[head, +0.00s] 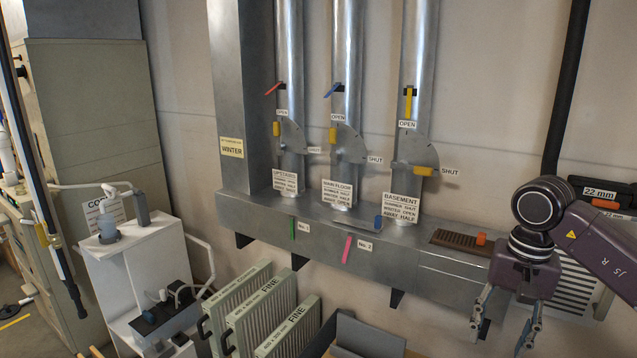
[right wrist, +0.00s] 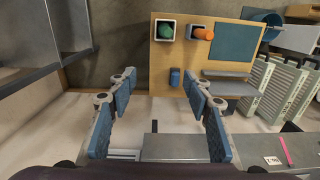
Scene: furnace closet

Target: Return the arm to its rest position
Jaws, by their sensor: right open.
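My right arm (head: 604,240) comes in from the right edge of the head view, dark purple with a black wrist joint. Its gripper (head: 502,328) hangs downward at the lower right, in front of the right end of the grey metal duct. The fingers are spread with nothing between them. In the right wrist view the two blue-padded fingers (right wrist: 160,88) stand apart and empty, with a wooden board and floor beyond them. My left gripper is not seen.
The duct (head: 330,239) carries three vertical pipes with coloured levers. Several pale filters (head: 250,310) stand below it. A white unit (head: 145,265) and a cabinet (head: 95,120) are at left. A wooden board (right wrist: 228,55) holds a green and an orange item.

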